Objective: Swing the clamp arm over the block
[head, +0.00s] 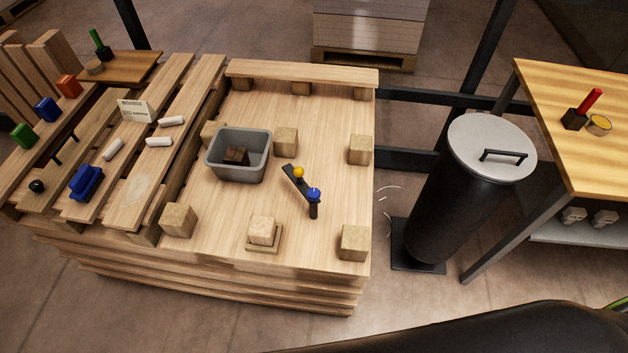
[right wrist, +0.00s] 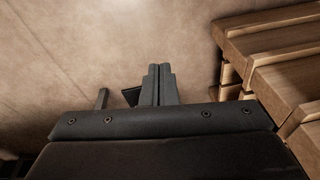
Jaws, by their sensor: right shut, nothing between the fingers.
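The clamp arm (head: 297,184) is a dark bar on the pallet top in the head view. It carries an orange ball (head: 298,172) near its far end and a blue knob (head: 314,194) at its near end, above a short dark post (head: 313,211). The bar points up and left, away from the block. The block (head: 262,231) is pale wood and sits on a small square wooden plate (head: 264,245), left of the post. My right gripper (right wrist: 158,72) is shut and empty above the floor, beside wooden slats. My left gripper is out of view.
A grey bin (head: 239,172) holding a dark block stands behind the clamp. Several wooden cubes, including one at the near right corner (head: 353,243), stand around the pallet top. A black cylinder with a grey lid (head: 490,148) and a wooden table (head: 560,100) are to the right.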

